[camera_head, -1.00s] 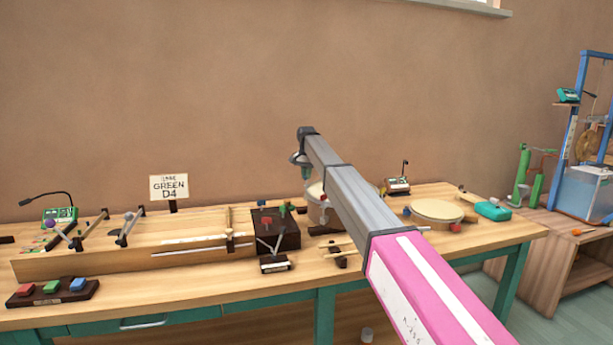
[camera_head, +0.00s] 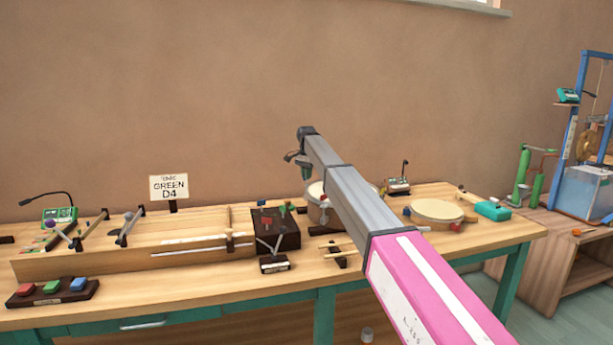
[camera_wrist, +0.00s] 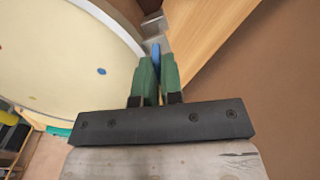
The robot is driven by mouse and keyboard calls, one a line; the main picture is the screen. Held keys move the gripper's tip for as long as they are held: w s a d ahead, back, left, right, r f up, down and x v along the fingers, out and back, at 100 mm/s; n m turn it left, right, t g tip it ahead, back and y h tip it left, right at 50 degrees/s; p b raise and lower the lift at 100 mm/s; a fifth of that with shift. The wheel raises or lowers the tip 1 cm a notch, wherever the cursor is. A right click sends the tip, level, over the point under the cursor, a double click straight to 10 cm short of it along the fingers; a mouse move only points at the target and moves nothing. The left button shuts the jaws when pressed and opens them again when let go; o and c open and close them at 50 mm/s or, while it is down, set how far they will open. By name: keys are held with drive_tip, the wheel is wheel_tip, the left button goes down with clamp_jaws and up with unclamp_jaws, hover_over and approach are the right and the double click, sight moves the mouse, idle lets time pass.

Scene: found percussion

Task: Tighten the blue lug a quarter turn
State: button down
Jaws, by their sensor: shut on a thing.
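In the wrist view, my gripper (camera_wrist: 157,66) has its two green fingers closed on the blue lug (camera_wrist: 156,52), which shows as a narrow blue strip between the tips. The lug sits just beside the rim of a large drum (camera_wrist: 50,50) with a pale head and a blue dot. A grey metal piece lies just beyond the lug. In the head view, my gripper (camera_head: 305,171) hangs at the far end of my arm, small and partly hidden. The drum (camera_head: 315,191) beneath it is partly covered by my arm. The lug's exact angle is unclear.
A second drum (camera_head: 437,211) with coloured lugs lies to the right on the bench. A dark box (camera_head: 276,236) with coloured pegs stands left of my arm. The bench front right of centre is fairly clear.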

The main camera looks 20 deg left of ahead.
drive_tip(key=c, duration=1.3)
unclamp_jaws()
drive_tip(key=shift+o, duration=0.2)
drive_tip(key=shift+r, duration=0.1)
wheel_tip(320, 180, up, 11)
drive_tip(key=shift+f, duration=0.2)
